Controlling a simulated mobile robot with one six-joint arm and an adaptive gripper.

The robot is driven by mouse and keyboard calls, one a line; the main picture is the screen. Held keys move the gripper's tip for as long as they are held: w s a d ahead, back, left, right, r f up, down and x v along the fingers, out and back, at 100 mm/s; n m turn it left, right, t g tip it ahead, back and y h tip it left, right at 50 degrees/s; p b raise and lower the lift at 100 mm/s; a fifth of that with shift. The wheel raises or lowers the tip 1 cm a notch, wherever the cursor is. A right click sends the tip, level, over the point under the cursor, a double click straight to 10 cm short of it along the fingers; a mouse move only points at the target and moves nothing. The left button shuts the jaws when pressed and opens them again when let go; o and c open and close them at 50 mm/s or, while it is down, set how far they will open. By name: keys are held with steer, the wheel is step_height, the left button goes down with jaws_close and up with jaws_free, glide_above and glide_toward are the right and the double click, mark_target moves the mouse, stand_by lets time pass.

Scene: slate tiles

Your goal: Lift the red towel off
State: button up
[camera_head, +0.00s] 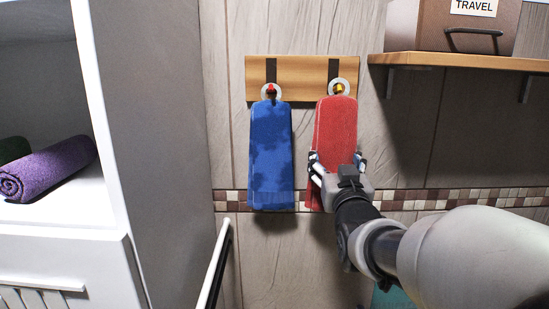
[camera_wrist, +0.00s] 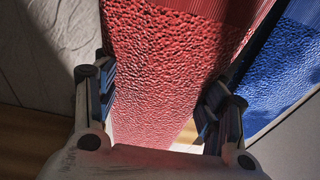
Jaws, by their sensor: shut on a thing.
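The red towel (camera_head: 336,128) hangs from the right-hand peg of a wooden rack (camera_head: 300,72) on the wall. My gripper (camera_head: 337,165) is at the towel's lower half, shut on it with a finger at each side edge. In the wrist view the red towel (camera_wrist: 170,70) fills the middle between the two fingers of my gripper (camera_wrist: 157,105). The towel's top is still at the peg. My gripper hides part of its lower end in the head view. A blue towel (camera_head: 271,155) hangs from the left-hand peg, and shows in the wrist view (camera_wrist: 285,65) at the right.
A shelf (camera_head: 470,62) with a brown box labelled TRAVEL (camera_head: 465,28) juts out at the upper right. A white cabinet (camera_head: 100,130) with a rolled purple towel (camera_head: 50,168) stands at the left.

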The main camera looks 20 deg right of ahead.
steer(key=r+b+v, duration=0.1)
steer(key=r+v, duration=0.1)
steer(key=v, duration=1.2)
steer(key=shift+s+b, duration=0.3)
steer(key=shift+s, duration=0.25)
steer(key=shift+w+a, duration=0.1)
steer(key=shift+a, duration=0.05)
